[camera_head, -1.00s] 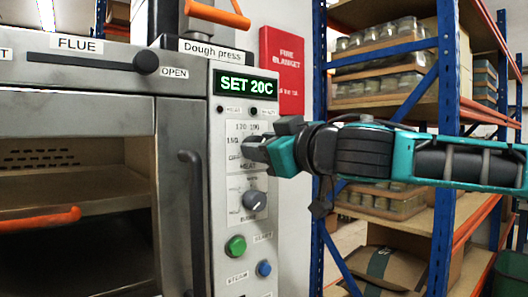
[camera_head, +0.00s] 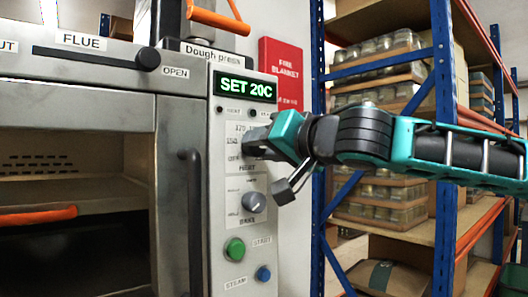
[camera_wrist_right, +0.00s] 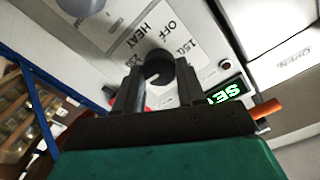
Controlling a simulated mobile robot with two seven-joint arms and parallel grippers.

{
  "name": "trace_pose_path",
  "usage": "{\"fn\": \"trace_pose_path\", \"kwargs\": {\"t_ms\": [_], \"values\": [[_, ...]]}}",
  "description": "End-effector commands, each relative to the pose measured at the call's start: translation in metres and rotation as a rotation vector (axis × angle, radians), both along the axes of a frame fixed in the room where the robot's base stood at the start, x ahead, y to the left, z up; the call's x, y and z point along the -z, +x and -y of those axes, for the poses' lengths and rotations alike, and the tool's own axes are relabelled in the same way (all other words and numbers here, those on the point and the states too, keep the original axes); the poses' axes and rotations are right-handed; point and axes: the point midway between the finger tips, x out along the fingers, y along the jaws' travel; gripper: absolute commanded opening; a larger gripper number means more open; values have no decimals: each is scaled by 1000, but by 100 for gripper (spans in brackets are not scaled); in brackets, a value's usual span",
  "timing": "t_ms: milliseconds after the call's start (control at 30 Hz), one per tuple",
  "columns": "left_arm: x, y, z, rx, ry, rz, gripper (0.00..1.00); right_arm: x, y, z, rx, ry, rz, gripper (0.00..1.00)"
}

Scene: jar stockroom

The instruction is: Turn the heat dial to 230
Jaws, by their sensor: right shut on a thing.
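The heat dial (camera_wrist_right: 155,68) is a dark round knob on a pale plate marked HEAT, OFF and 150, in the right wrist view. In the head view my right gripper (camera_head: 258,145) covers most of it. My right gripper (camera_wrist_right: 160,88) is shut on the dial, one finger on each side. The green display (camera_head: 245,86) above the dial reads SET 20C; part of it shows in the right wrist view (camera_wrist_right: 226,92). The dial's pointer angle cannot be made out. My left gripper is not in view.
Below the dial are a second grey knob (camera_head: 254,202), a green button (camera_head: 235,249) and a blue button (camera_head: 263,273). An oven door handle (camera_head: 193,220) stands close to the left. A red fire blanket box (camera_head: 281,75) and blue shelving (camera_head: 443,150) are to the right.

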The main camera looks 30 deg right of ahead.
Motion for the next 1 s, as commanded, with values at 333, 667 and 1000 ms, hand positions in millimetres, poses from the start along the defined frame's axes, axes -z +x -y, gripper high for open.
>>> {"fn": "trace_pose_path", "kwargs": {"t_ms": [333,667,1000], "values": [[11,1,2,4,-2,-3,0,1,0,1,0,300,-21,9],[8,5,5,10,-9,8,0,0,0,1,0,481,-34,9],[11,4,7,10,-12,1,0,0,0,2,1,541,-41,9]]}}
